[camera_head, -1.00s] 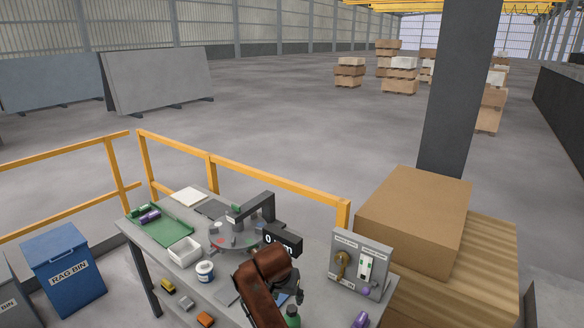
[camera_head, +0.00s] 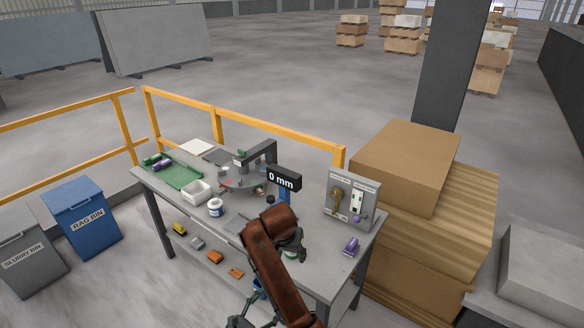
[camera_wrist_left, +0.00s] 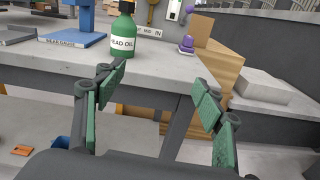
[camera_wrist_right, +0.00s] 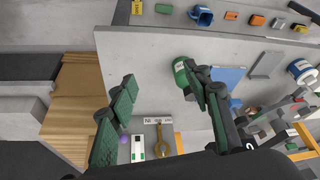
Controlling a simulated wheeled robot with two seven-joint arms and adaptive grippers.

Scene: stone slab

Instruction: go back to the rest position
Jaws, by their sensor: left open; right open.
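My right gripper (camera_head: 299,252) is at the end of the brown arm, above the front part of the workbench (camera_head: 318,277). The right wrist view shows its two green-padded fingers (camera_wrist_right: 160,78) apart with nothing between them. A green bottle (camera_wrist_right: 182,72) is partly hidden behind one of these fingers. In the left wrist view my left gripper (camera_wrist_left: 152,80) is open and empty, in front of the bench edge. The green bottle (camera_wrist_left: 122,38) stands upright on the bench top, beyond its left finger. In the head view, dark fingers (camera_head: 241,320) show at the bottom edge.
A switch panel (camera_head: 350,200) and a purple object (camera_head: 351,246) are at the bench's right. A gauge display (camera_head: 283,180), white tray (camera_head: 197,192) and white tub (camera_head: 215,208) stand on it. Cartons (camera_head: 405,165) are at right; a yellow rail (camera_head: 240,126) runs behind.

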